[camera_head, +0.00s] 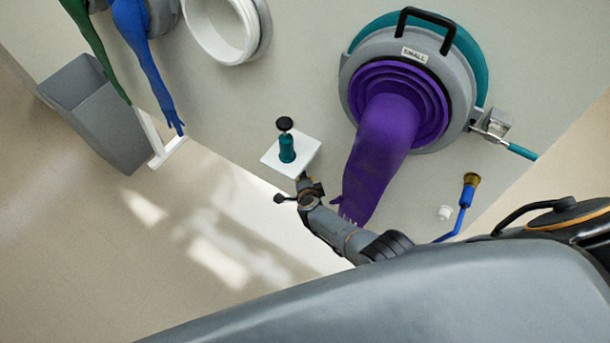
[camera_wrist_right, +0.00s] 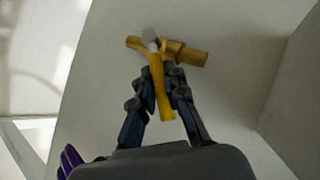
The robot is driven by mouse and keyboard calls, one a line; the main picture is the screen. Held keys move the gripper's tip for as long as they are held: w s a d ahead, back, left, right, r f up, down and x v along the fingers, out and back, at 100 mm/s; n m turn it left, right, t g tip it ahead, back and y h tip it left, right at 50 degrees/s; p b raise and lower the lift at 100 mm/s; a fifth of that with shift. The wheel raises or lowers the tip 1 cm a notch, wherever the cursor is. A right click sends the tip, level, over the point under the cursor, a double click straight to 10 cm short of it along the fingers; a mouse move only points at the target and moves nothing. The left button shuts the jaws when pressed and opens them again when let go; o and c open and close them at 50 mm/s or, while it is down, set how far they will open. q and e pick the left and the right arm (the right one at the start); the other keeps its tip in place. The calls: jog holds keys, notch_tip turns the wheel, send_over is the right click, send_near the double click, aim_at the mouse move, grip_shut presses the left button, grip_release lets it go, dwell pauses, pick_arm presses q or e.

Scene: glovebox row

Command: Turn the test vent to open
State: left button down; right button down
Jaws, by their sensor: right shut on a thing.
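The test vent, a yellow valve (camera_wrist_right: 187,54) with a pale cap at its centre, is on the grey panel in the right wrist view. Its yellow lever (camera_wrist_right: 163,98) runs down from the cap, between the two dark fingers of my right gripper (camera_wrist_right: 157,78). The gripper is shut on this lever. In the head view my right gripper (camera_head: 309,192) is small and dark, just below the white plate and beside the purple glove's fingertips. It hides most of the vent there. My left gripper is not in view.
The purple glove (camera_head: 385,145) hangs from its port close to my right gripper. A teal post with a black knob (camera_head: 287,147) stands on a white plate (camera_head: 306,150). A blue handle with a brass end (camera_head: 467,195) is to the right. A grey bin (camera_head: 95,112) stands left; the floor is clear.

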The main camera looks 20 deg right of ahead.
jog(key=shift+s, duration=0.1)
dwell(0.4)
jog(key=c, duration=1.3)
grip_release()
jog(key=shift+c, duration=0.2)
jog(key=s+a, duration=0.3)
jog(key=s, duration=0.9)
jog(key=shift+s+r, duration=0.2)
jog(key=shift+r, duration=0.15)
